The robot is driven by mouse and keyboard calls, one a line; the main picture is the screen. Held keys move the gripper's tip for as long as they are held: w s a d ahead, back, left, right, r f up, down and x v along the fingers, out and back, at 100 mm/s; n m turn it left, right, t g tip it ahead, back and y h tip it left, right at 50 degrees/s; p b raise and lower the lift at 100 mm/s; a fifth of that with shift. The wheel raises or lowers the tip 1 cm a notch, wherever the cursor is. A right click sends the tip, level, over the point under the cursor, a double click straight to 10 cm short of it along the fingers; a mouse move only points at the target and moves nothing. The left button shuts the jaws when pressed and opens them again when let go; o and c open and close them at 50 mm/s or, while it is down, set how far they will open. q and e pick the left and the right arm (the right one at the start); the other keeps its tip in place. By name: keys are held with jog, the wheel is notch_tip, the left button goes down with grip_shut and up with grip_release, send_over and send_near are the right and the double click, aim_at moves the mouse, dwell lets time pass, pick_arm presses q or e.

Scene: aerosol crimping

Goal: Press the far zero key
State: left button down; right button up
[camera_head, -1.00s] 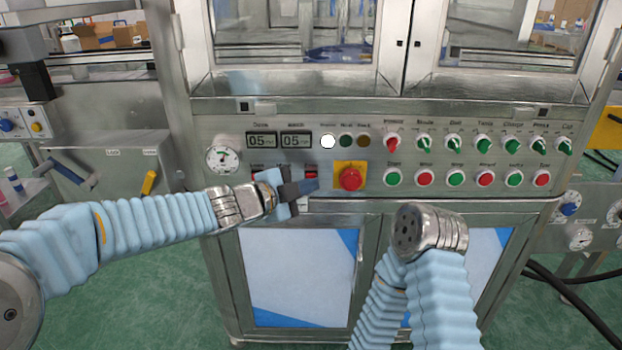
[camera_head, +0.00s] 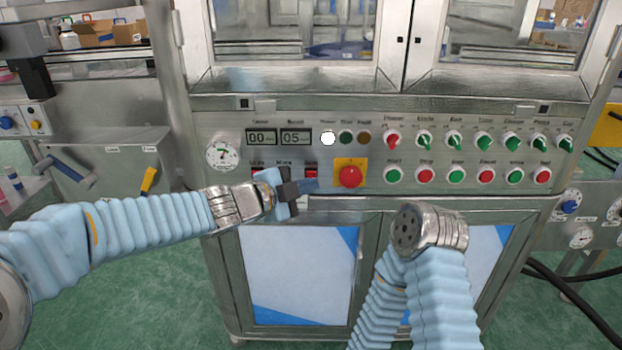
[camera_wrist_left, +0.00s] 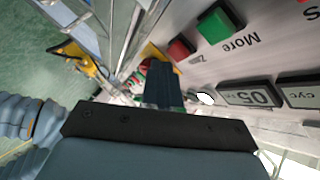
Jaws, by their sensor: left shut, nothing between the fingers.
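A red key (camera_head: 311,173) shows at the right end of the key row under the two small displays. Another red key (camera_head: 257,174) is at the left end, partly hidden by my gripper. My left gripper (camera_head: 308,187) is shut and empty, its tips just below the right red key. In the left wrist view the shut fingers (camera_wrist_left: 163,88) point at the panel beside this red key (camera_wrist_left: 180,49), with a green key (camera_wrist_left: 215,24) marked "More" next to it. I cannot tell whether the tips touch the panel. My right gripper is not in view.
The left display (camera_head: 261,138) reads 00 and the right display (camera_head: 296,138) reads 05. A red emergency button (camera_head: 350,177) on a yellow plate stands just right of my fingertips. Knobs and round buttons (camera_head: 425,176) fill the panel's right side. A gauge (camera_head: 222,155) is at left.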

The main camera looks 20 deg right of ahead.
pick_arm(q)
jog(key=shift+s+a, duration=0.1)
jog(key=shift+s, duration=0.15)
jog(key=s+b, duration=0.1)
jog(key=s, duration=0.1)
jog(key=s+a+b, duration=0.1)
jog(key=s, duration=0.1)
jog(key=shift+s+a, duration=0.15)
jog(key=shift+s, duration=0.15)
dwell(0.5)
